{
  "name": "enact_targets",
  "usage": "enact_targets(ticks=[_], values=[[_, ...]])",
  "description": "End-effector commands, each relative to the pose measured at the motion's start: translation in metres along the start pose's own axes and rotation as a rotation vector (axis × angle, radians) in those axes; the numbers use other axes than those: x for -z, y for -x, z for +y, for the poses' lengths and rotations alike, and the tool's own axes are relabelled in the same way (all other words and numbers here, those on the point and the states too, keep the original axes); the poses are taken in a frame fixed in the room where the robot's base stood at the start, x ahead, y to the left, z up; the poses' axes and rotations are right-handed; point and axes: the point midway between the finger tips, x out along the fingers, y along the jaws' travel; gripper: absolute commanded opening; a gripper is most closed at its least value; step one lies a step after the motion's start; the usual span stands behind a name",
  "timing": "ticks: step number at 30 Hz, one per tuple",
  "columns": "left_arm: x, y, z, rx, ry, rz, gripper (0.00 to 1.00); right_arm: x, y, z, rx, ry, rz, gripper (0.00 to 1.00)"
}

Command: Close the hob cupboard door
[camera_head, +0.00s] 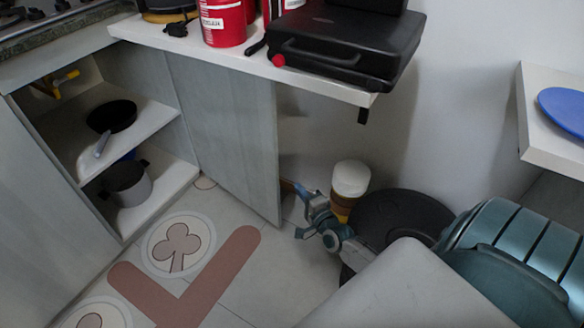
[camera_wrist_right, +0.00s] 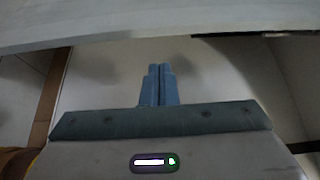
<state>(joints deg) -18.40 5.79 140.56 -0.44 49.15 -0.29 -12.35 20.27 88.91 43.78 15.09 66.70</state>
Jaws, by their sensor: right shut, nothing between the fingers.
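The hob cupboard (camera_head: 62,135) stands open at the left, with its shelves showing. Its grey door (camera_head: 235,140) is swung wide out and reaches under the white counter. My right gripper (camera_head: 302,188) is low down, just to the right of the door's free edge, on the side away from the shelves. In the right wrist view its blue fingers (camera_wrist_right: 159,72) are together and empty. The door (camera_wrist_right: 130,25) crosses the top of that view, just beyond the fingertips; whether they touch it is unclear. My left gripper is not in view.
A black pan (camera_head: 112,116) and a grey pot (camera_head: 128,183) sit on the cupboard shelves. A white-topped container (camera_head: 350,178) and a black round object (camera_head: 400,220) stand close behind my right gripper. The counter (camera_head: 240,68) overhangs the door. The tiled floor before the cupboard is clear.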

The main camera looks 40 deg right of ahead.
Motion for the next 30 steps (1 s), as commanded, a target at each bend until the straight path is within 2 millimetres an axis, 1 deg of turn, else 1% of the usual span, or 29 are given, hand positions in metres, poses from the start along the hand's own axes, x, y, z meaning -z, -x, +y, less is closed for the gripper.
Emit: enact_targets(ticks=[2,5,12,15,18,23,30], values=[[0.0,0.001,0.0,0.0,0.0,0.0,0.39,0.003,-0.004,0.005,-0.012,-0.014,0.003,0.0],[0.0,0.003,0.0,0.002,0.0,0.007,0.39,0.003,-0.016,0.006,-0.01,-0.014,0.002,0.0],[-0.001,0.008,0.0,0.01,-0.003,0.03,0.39,0.002,-0.06,0.007,-0.007,-0.011,0.002,0.0],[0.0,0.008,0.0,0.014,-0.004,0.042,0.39,0.002,-0.076,0.006,-0.008,-0.011,0.002,0.0],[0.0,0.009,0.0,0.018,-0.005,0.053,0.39,0.002,-0.088,0.007,-0.008,-0.011,0.002,0.0],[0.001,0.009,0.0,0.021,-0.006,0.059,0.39,0.002,-0.097,0.005,-0.009,-0.01,0.001,0.0],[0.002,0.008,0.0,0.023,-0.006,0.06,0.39,0.002,-0.099,0.005,-0.01,-0.01,0.001,0.0]])
